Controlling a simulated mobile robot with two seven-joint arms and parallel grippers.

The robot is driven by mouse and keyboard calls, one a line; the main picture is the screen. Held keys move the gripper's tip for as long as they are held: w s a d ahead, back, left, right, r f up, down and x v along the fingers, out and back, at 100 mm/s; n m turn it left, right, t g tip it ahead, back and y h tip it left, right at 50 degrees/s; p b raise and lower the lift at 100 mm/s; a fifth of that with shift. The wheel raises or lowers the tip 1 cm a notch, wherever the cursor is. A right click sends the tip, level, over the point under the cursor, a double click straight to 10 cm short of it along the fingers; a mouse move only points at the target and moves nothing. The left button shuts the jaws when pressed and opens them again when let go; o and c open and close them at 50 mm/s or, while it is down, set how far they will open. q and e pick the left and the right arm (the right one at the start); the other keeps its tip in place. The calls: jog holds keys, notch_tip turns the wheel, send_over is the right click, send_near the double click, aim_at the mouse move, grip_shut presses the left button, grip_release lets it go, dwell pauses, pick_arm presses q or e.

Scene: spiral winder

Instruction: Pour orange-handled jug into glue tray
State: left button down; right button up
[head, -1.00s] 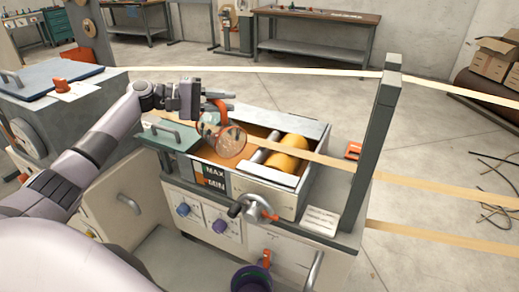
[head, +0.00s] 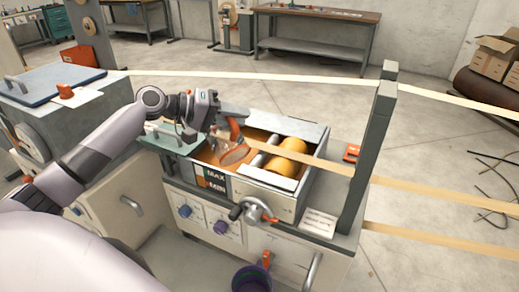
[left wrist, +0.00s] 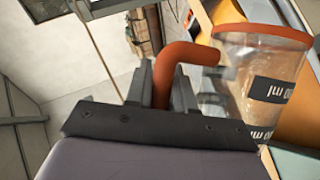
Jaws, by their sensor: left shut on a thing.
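The clear jug with the orange handle (head: 234,130) is over the left part of the glue tray (head: 312,131), strongly tilted with its orange rim low. My left gripper (head: 218,124) is shut on the handle, above the tray's left side. In the left wrist view the handle (left wrist: 180,58) sits between the fingers, and the clear jug wall (left wrist: 268,75) with a black "ml" label shows at the right. Amber glue colour shows in the tray. I cannot tell how much is in the jug or whether any is flowing. My right gripper is not in view.
A yellow roller (head: 290,160) lies in the right of the tray, with a paper strip (head: 310,158) crossing above. A grey post (head: 372,150) stands to the right. A crank wheel (head: 256,210) is on the front. A dark bucket (head: 250,280) is below.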

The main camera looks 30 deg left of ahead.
aim_at(245, 147)
pick_arm(q)
jog(key=shift+s+d, duration=0.1)
jog(key=shift+d, duration=0.05)
jog(key=shift+s+d+f+m+y+p, duration=0.1)
jog(key=shift+s+d+m+y+p, duration=0.1)
jog(key=shift+d+m+y+p, duration=0.25)
jog(key=shift+s+d+f+m+y+p, duration=0.15)
jog(key=shift+d+m+y+p, duration=0.2)
jog(key=shift+m, duration=0.2)
jog(key=shift+s+d+f+m+t+y, duration=0.15)
jog(key=shift+d+f+m+t+y, duration=0.15)
jog(key=shift+d+m+y, duration=0.15)
jog(key=shift+a, duration=0.1)
jog(key=shift+s+d+f+m+t+y, duration=0.1)
jog(key=shift+d+f+m+t+y, duration=0.1)
jog(key=shift+f+m+y, duration=0.4)
jog(key=shift+d+f+m+t+y, duration=0.15)
jog(key=shift+f+m+y, duration=0.2)
jog(key=shift+f+m, duration=0.45)
